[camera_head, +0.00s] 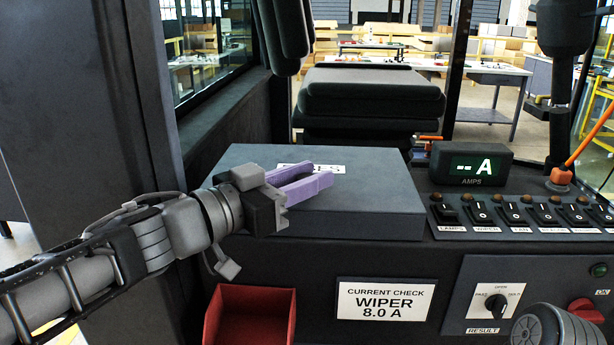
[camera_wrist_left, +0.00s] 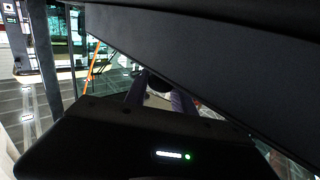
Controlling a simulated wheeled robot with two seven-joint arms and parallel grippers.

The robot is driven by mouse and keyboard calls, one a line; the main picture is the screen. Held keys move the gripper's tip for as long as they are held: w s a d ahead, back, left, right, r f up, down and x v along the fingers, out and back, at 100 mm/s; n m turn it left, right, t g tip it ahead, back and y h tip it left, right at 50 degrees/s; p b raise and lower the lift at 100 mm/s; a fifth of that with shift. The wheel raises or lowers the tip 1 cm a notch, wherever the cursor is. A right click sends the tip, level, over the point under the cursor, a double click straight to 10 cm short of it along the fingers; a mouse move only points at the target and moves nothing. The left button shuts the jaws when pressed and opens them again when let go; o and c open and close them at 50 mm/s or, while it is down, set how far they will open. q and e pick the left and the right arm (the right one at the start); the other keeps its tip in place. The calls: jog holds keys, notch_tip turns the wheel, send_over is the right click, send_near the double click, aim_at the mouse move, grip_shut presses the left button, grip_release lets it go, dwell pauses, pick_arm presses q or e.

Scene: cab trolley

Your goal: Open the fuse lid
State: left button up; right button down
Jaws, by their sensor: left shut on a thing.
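The fuse lid (camera_head: 375,190) is the dark grey top of the box in the middle of the head view. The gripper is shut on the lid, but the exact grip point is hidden. My right gripper is out of view.
A red open bin (camera_head: 250,318) is below the box. A current check sign (camera_head: 386,302) reads wiper 8.0 A. The amps display (camera_head: 472,166), a row of switches (camera_head: 512,214) and the result knob (camera_head: 496,306) are at right. A black seat (camera_head: 370,100) stands behind.

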pick_arm(q)
grip_shut()
dwell(0.7)
jog(key=shift+r+p, duration=0.25)
jog(key=shift+p, duration=0.25)
jog(key=r+p, duration=0.1)
jog(key=p, duration=0.3)
jog(key=r+n+p, duration=0.1)
jog(key=p, duration=0.3)
jog(key=shift+w+r+g+y, duration=0.2)
jog(key=shift+w+g+y, duration=0.1)
jog(key=shift+g+y, duration=0.1)
jog(key=shift+f, duration=0.2)
